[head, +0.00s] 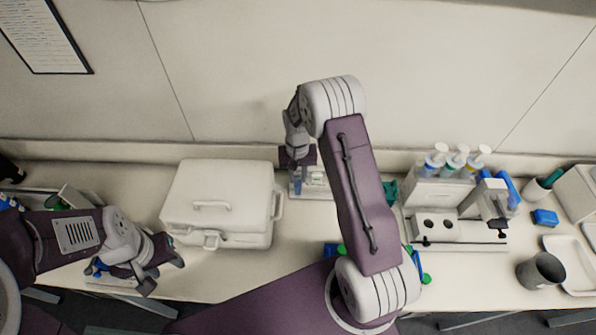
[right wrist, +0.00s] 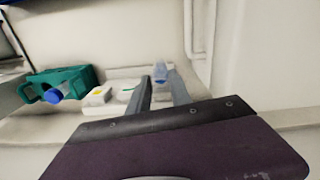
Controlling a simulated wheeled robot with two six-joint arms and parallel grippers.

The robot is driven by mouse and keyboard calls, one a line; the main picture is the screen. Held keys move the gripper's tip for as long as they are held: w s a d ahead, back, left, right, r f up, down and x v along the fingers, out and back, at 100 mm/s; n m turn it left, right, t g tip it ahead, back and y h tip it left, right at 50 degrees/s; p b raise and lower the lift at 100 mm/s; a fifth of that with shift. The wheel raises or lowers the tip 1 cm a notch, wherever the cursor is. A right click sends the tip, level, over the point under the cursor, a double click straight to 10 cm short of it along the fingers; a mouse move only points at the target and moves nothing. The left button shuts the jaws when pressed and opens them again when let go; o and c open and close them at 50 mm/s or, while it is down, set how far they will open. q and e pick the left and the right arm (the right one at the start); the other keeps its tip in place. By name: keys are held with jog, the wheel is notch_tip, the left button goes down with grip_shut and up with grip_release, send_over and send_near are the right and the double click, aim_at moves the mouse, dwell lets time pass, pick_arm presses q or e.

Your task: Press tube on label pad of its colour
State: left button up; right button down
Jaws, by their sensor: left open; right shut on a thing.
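My right gripper (head: 298,168) is shut on a clear tube with blue on it (head: 297,184). It holds the tube over the left part of a white label board (head: 318,190) near the back wall. The right wrist view shows the tube (right wrist: 160,71) between the fingertips (right wrist: 160,83). To its left in that view are a yellow pad (right wrist: 98,92) and a green pad (right wrist: 126,91). A blue pad cannot be made out, and I cannot tell whether the tube touches the board. My left gripper (head: 158,272) is open at the front left.
A white lidded case (head: 222,203) stands left of the label board. A teal holder (right wrist: 62,80) with a blue-capped tube (right wrist: 54,96) is beside the board. On the right are a two-hole device (head: 450,228), several capped bottles (head: 457,158), a grey cup (head: 540,270) and a blue block (head: 545,217).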

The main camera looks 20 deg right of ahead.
jog(key=shift+s+a, duration=0.35)
jog(key=shift+s, duration=0.35)
jog(key=shift+s+a, duration=0.3)
jog(key=shift+s, duration=0.35)
jog(key=shift+s+a, duration=0.35)
jog(key=shift+s, duration=0.35)
